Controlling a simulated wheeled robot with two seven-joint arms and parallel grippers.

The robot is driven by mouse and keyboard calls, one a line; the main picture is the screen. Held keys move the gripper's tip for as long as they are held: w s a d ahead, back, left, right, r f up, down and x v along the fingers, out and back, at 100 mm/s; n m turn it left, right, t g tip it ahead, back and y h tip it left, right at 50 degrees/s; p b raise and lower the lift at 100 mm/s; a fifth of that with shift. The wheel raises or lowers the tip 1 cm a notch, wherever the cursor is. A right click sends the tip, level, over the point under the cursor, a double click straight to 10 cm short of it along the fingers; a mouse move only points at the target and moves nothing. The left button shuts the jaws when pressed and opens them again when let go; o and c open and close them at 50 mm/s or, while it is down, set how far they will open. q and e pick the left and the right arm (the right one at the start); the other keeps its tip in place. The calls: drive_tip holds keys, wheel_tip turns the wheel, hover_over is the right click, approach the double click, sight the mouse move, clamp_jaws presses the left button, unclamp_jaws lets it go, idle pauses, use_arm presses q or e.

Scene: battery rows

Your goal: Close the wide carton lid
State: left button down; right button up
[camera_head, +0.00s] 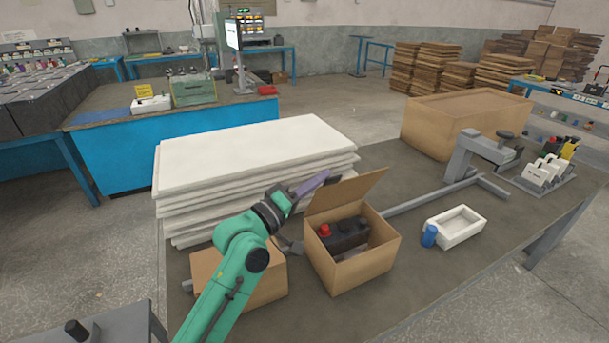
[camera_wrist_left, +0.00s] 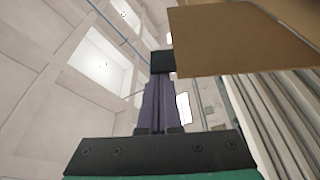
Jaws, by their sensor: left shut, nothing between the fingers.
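The open carton (camera_head: 350,268) stands on the table with a black battery (camera_head: 345,236) with a red cap inside. Its lid (camera_head: 346,194) stands up at the back, tilted. My left gripper (camera_head: 328,180) is shut and empty, at the upper left of the lid. In the left wrist view the gripper (camera_wrist_left: 162,62) points up beside a brown cardboard panel (camera_wrist_left: 225,40), which appears to be the lid. I cannot tell whether they touch. My right gripper is not in view.
A stack of white sheets (camera_head: 250,150) lies behind the arm. A second brown box (camera_head: 265,285) is partly hidden by my arm. A white tray (camera_head: 455,228), a blue cap (camera_head: 429,236), a grey tape fixture (camera_head: 478,155) and a large carton (camera_head: 465,115) stand to the right.

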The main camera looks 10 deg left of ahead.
use_arm(q)
drive_tip(key=s+d+f+m+g+h+b, duration=0.1)
drive_tip(key=s+d+f+m+h+b, duration=0.3)
drive_tip(key=s+d+f+m+b, duration=0.2)
drive_tip(key=shift+s+f+m+b, duration=1.4)
drive_tip(key=shift+f+m+b, duration=0.8)
drive_tip(key=shift+f+b, duration=0.9)
drive_tip(key=shift+d, duration=0.1)
